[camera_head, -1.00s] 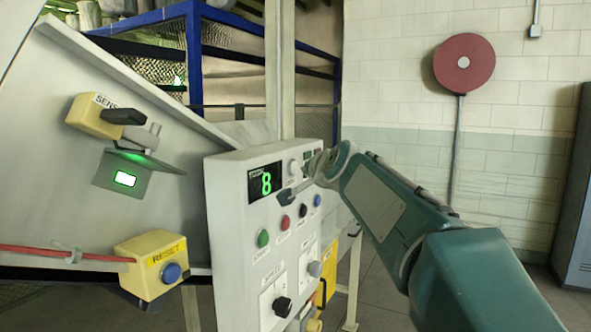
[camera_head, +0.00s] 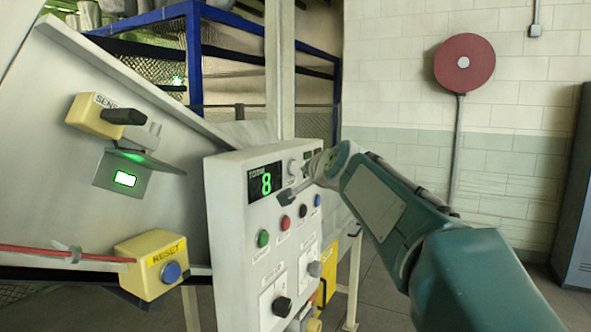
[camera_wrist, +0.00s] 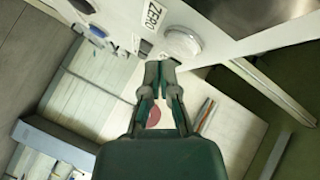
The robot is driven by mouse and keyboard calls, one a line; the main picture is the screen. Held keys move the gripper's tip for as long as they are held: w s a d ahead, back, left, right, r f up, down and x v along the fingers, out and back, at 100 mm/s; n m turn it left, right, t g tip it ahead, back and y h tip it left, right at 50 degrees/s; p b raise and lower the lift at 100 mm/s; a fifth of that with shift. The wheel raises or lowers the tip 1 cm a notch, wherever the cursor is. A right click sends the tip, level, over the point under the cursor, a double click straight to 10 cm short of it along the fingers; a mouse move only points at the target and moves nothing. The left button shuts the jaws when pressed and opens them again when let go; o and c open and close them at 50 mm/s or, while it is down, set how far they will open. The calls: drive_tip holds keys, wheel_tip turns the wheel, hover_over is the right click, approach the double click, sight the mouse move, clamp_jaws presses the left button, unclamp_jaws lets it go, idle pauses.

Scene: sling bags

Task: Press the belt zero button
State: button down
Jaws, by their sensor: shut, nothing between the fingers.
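The control panel (camera_head: 228,220) stands in the middle of the body camera view, with a black display (camera_head: 266,181) reading a green 8. A round white button (camera_head: 293,167) sits right of the display. In the wrist view a large round white button (camera_wrist: 183,42) lies beside a ZERO label (camera_wrist: 152,14).
Green (camera_head: 263,238), red (camera_head: 285,223), black (camera_head: 303,210) and blue (camera_head: 317,200) buttons sit close below the display. A yellow RESET box (camera_head: 151,264) and a yellow sensor (camera_head: 95,116) are at the left. A red disc (camera_head: 464,63) is on the wall.

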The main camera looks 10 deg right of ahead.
drive_tip(key=shift+w+a+r, duration=0.1)
drive_tip(key=shift+w+a, duration=0.05)
drive_tip(key=shift+a, duration=0.15)
drive_tip(key=shift+w+a, duration=0.3)
drive_tip(key=shift+a, duration=0.1)
idle(1.0)
drive_tip(key=shift+s+d, duration=0.1)
drive_tip(key=shift+d, duration=0.05)
drive_tip(key=shift+s+d, duration=0.45)
drive_tip(key=shift+d, duration=0.1)
drive_tip(key=s+d, duration=0.1)
drive_tip(key=d, duration=0.1)
drive_tip(key=s+d, duration=0.2)
idle(0.7)
idle(0.4)
